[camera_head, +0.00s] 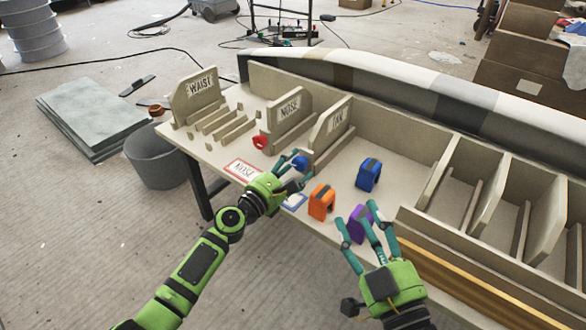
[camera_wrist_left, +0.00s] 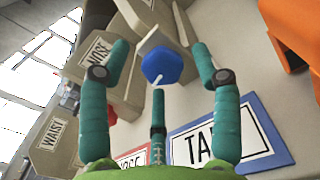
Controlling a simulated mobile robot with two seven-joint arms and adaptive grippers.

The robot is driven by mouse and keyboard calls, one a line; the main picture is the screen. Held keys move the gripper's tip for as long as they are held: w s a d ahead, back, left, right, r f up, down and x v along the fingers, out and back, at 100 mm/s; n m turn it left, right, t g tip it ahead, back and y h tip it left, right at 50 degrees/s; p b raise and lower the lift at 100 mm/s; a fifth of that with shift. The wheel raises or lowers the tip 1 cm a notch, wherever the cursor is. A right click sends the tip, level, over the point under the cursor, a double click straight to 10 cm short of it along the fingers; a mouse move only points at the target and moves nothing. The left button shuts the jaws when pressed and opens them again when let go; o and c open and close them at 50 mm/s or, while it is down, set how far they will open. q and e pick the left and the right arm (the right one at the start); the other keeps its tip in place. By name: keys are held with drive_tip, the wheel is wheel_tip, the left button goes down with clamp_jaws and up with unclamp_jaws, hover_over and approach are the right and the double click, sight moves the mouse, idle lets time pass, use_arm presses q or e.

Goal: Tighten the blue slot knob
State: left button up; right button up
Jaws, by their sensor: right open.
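The blue slot knob (camera_head: 300,163) sits at the front end of the slot by the upright TAIL board (camera_head: 331,128). In the left wrist view the knob (camera_wrist_left: 161,65) is a faceted blue cap with a white line pointing down. My left gripper (camera_head: 293,170) is at the knob. Its three teal fingers (camera_wrist_left: 158,72) are spread around the knob, with visible gaps at the sides; whether any touches it is unclear. My right gripper (camera_head: 358,218) is open, with its fingers near a purple block (camera_head: 358,222); contact cannot be told.
An orange block (camera_head: 321,202) and a blue block (camera_head: 368,175) stand on the table. A red knob (camera_head: 260,142) is by the NOSE board (camera_head: 290,110). Left is the WAIST board (camera_head: 196,92). Red-edged (camera_head: 243,170) and blue-edged (camera_head: 294,202) labels lie along the front edge.

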use_arm(q)
drive_tip(key=shift+f, duration=0.15)
drive_tip(key=shift+s+a+f, duration=0.1)
drive_tip(key=shift+s+a, duration=0.3)
drive_tip(key=shift+s, duration=0.05)
drive_tip(key=v, duration=1.1)
drive_tip(key=shift+d, duration=0.1)
